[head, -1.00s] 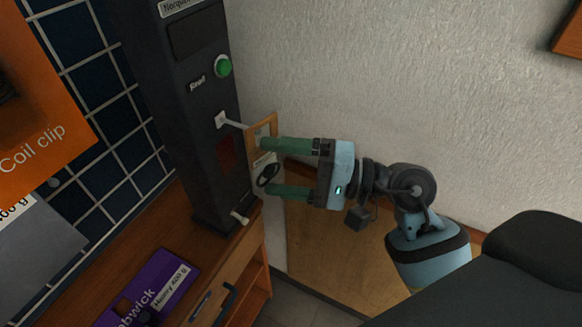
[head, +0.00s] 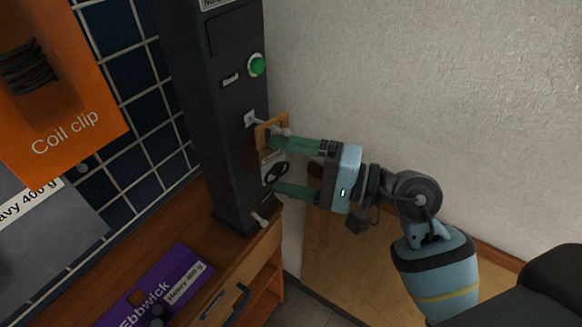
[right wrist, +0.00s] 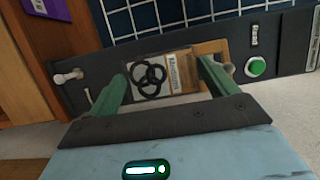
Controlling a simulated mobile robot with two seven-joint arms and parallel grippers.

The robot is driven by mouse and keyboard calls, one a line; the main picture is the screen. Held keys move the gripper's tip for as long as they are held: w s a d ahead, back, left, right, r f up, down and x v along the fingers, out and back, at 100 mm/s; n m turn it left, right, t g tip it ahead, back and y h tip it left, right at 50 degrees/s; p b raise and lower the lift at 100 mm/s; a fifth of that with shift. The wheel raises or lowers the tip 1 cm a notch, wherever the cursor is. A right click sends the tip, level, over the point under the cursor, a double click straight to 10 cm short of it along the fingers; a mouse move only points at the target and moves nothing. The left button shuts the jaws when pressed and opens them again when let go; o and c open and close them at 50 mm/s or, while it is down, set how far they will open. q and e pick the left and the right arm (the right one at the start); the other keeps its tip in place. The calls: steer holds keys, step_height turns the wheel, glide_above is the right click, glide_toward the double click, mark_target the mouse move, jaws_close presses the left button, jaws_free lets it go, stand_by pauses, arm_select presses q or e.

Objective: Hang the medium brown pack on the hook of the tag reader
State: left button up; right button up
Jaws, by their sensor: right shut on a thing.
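The brown pack (head: 274,171) has an open brown header frame and a clear lower part with black rings. My right gripper (head: 273,164) is shut on it, and it hangs upright close to the dark tag reader (head: 226,130). In the right wrist view the pack (right wrist: 164,79) lies between my fingers. The reader's upper hook (head: 251,119) sticks out from a small pale plate. Its pale tip appears to show in front of the header, through the opening. The right finger partly hides that spot in the right wrist view. My left gripper is out of view.
The reader has a green button (head: 257,65) above the hook and a pale peg (head: 260,219) low down. A purple Ebbwick pack (head: 165,287) lies on the wooden bench. The wall lies behind my right arm.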

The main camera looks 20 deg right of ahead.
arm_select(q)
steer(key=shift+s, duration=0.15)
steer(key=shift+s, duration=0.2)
arm_select(e)
steer(key=o, duration=0.8)
steer(key=shift+d, duration=0.1)
steer(key=shift+s+d, duration=0.2)
steer(key=shift+d, duration=0.1)
arm_select(q)
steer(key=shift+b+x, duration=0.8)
steer(key=shift+b, duration=0.25)
arm_select(e)
steer(key=v, duration=0.7)
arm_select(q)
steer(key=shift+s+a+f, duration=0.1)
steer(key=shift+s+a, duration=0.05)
